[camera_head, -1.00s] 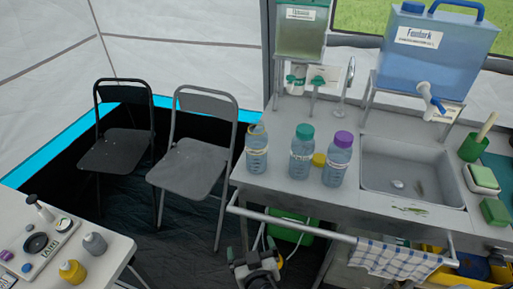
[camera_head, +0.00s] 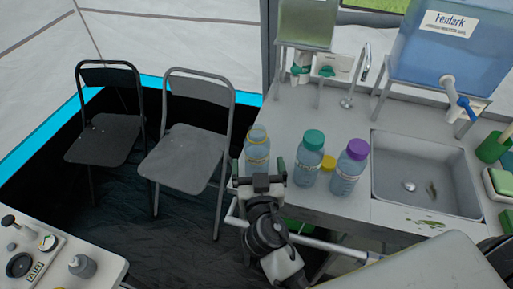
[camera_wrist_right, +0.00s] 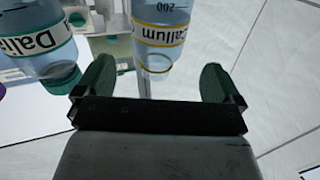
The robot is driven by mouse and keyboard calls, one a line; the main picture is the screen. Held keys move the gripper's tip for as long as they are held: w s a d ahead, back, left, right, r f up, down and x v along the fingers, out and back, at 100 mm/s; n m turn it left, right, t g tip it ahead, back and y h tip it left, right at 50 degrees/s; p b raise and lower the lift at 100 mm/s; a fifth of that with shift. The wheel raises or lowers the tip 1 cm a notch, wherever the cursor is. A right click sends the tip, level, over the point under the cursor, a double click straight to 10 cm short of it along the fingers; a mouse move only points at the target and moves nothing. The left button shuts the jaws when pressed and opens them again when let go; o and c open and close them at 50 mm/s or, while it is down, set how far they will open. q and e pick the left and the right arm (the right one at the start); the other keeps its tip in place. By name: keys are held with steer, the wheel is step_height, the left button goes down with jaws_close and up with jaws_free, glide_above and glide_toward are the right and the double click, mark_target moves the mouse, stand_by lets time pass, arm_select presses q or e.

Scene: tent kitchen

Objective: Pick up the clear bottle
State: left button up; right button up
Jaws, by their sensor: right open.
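The clear bottle (camera_head: 257,147) stands at the left end of the counter, with a clear cap and yellow bands. Its lower part is hidden behind my right gripper (camera_head: 257,172). In the right wrist view the clear bottle (camera_wrist_right: 160,32) appears upside down, labelled "Callum", between and beyond the green-padded fingers of my right gripper (camera_wrist_right: 154,82). The fingers are open, with nothing held; I cannot tell whether they touch the bottle. My left gripper is not in view.
A green-capped bottle (camera_head: 308,160) stands just right of the clear one, with a purple-capped bottle (camera_head: 348,168) beyond it. A small yellow-capped item (camera_head: 328,163) sits between them. A sink (camera_head: 426,177) lies to the right. The counter behind the bottles has free room.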

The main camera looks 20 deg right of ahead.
mark_target(258, 154)
steer(key=shift+x, duration=0.8)
steer(key=p+x, duration=0.3)
steer(key=x, duration=0.1)
steer(key=shift+w+d+r, duration=0.1)
steer(key=shift+w+d, duration=0.25)
steer(key=shift+w, duration=0.35)
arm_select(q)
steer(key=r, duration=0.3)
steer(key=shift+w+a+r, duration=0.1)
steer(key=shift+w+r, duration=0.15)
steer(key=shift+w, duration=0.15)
arm_select(e)
steer(key=c, duration=0.4)
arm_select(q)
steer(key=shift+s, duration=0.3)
arm_select(e)
steer(key=c, duration=0.6)
